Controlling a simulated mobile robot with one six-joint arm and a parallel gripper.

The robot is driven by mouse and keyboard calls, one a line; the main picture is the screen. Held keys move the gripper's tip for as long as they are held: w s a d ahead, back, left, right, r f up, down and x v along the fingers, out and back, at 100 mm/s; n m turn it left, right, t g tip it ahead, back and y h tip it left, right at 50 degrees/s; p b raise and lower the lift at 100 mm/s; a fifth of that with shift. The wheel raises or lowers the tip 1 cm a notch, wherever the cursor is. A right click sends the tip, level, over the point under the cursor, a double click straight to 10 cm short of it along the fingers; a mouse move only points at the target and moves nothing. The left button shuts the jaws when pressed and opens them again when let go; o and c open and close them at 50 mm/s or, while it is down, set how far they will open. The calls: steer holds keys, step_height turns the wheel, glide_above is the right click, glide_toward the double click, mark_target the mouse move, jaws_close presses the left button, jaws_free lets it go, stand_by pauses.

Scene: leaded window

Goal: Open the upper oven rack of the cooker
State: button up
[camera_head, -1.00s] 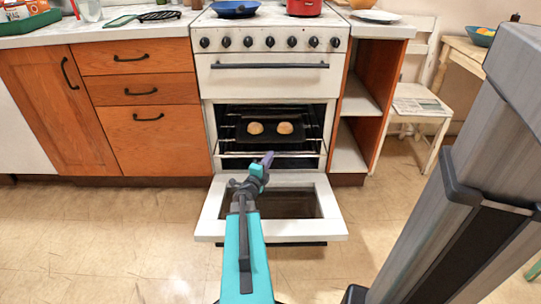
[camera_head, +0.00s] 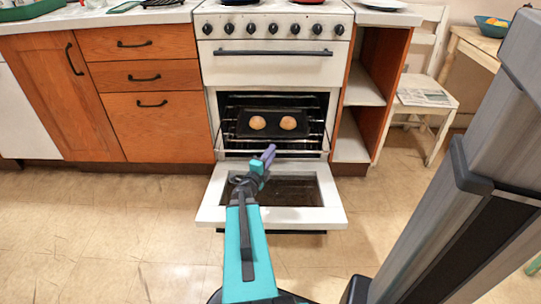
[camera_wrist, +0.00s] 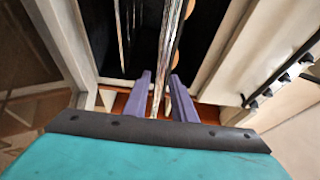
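The white cooker (camera_head: 300,68) stands in the middle of the head view with its oven door (camera_head: 327,217) folded down. Inside is the upper oven rack (camera_head: 228,134), a wire rack holding a dark tray (camera_head: 272,113) with two round buns (camera_head: 258,122). My gripper (camera_head: 268,155), with purple fingers, is at the oven mouth near the rack's front. In the wrist view my gripper (camera_wrist: 160,95) is open. A shiny metal bar (camera_wrist: 171,50), seemingly the rack's front, runs between the fingers with gaps on both sides. I cannot tell how deep the bar sits between them.
The closed upper panel has a dark handle (camera_head: 272,53) above the oven mouth. Wooden drawers and cupboards (camera_head: 150,120) flank the cooker on the left, and open shelves (camera_head: 362,90) on the right. A chair (camera_head: 425,99) stands at the far right. The floor (camera_head: 110,230) in front is clear.

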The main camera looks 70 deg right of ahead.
steer(key=shift+a, duration=0.1)
stand_by(0.3)
steer(key=a+p, duration=1.1)
steer(key=a, duration=0.2)
steer(key=shift+a, duration=0.3)
stand_by(0.4)
steer(key=shift+w+r, duration=0.1)
steer(key=shift+w, duration=0.1)
stand_by(0.3)
